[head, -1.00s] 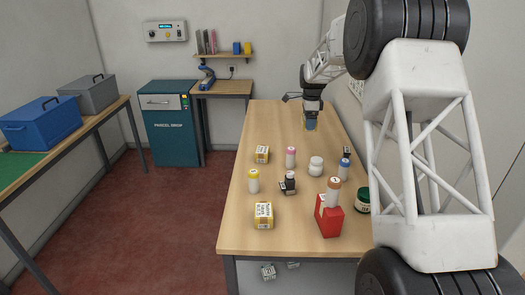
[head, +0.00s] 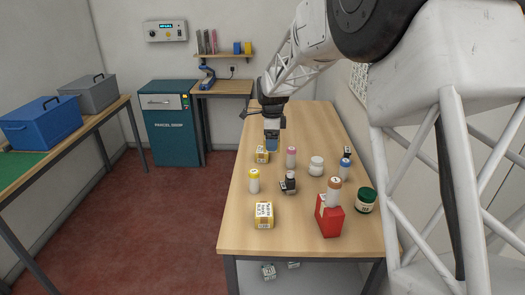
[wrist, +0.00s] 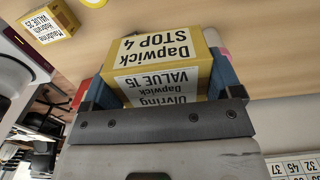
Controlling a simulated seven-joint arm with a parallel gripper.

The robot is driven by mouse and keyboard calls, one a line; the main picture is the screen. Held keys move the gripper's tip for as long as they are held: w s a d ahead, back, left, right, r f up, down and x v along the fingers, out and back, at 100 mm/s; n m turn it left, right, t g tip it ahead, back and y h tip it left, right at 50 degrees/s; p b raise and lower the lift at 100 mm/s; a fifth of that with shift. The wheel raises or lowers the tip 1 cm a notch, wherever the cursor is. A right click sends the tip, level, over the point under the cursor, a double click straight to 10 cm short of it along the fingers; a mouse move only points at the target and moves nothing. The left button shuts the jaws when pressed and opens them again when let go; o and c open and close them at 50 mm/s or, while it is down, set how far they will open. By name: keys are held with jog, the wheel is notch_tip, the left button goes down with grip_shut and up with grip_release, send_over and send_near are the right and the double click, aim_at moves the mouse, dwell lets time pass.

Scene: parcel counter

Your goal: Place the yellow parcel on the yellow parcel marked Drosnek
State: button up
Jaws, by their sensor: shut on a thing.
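My gripper (head: 271,146) is over the far left part of the table. In the wrist view, it is shut on a yellow parcel (wrist: 165,52) whose upside-down label reads "Dapwick STOP 4" and "VALUE 15". In the head view, the blue fingers mostly hide this held parcel. One yellow parcel (head: 262,155) sits on the table just below and left of the gripper in the picture. Another yellow parcel (head: 264,215) stands near the front left edge. Their labels are too small to read in the head view. A yellow parcel (wrist: 52,24) also shows at the wrist view's upper left; I cannot tell which one.
A pink-capped bottle (head: 291,157), yellow-capped bottle (head: 253,181), dark bottle (head: 289,183) and white jar (head: 316,166) stand nearby. A red box (head: 329,216) with an orange-capped bottle (head: 334,191) and a green-lidded jar (head: 366,200) are front right. The table's far part is clear.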

jog(key=shift+s+a+f, duration=0.2)
jog(key=shift+s+f, duration=0.1)
notch_tip(320, 180, down, 5)
jog(key=shift+w+r, duration=0.1)
jog(key=shift+r, duration=0.1)
send_over(262, 149)
jog(key=shift+s+f, duration=0.2)
jog(key=shift+f, duration=0.55)
dwell(0.4)
jog(key=shift+f, duration=1.75)
jog(key=shift+f, duration=0.1)
